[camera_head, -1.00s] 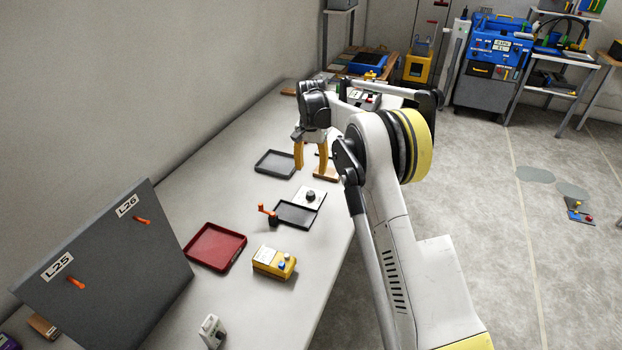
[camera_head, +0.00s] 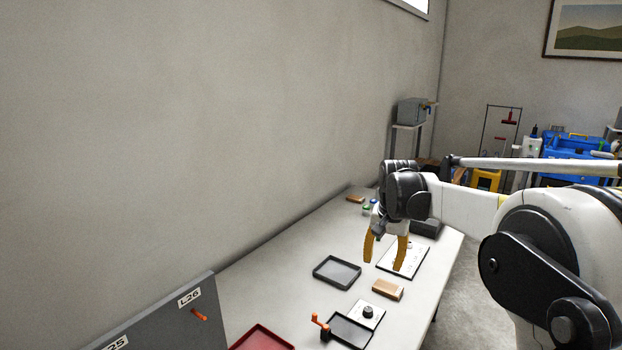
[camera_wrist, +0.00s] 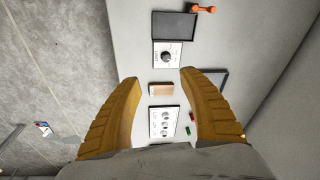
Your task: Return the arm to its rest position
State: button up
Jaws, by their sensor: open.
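My arm reaches in from the right in the head view. My gripper (camera_head: 386,250) points down above the far part of the long bench (camera_head: 270,290). Its orange fingers are apart, and nothing is between them. In the wrist view the gripper (camera_wrist: 158,85) is also open, with the bench well below the fingertips. A wooden block (camera_wrist: 161,89) shows on the bench between the fingers in that view; it also shows in the head view (camera_head: 388,289).
On the bench are a dark tray (camera_head: 337,271), a knob plate (camera_head: 367,314), an orange crank (camera_head: 320,323), a red tray (camera_head: 262,338) and a white panel (camera_head: 415,262). A grey board (camera_head: 175,325) stands at the near left. A wall runs along the left side.

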jog(key=s+r+n+t, duration=0.2)
jog(key=s+r, duration=0.4)
jog(key=s, duration=0.5)
jog(key=s+f+n+t, duration=0.1)
jog(key=s+f, duration=0.1)
jog(key=s, duration=0.9)
jog(key=s+f+n+t, duration=0.1)
jog(key=s+f+t, duration=0.1)
jog(key=s, duration=0.9)
jog(key=shift+s+f+n, duration=0.25)
jog(key=shift+f+n, duration=0.15)
jog(key=shift+f, duration=0.15)
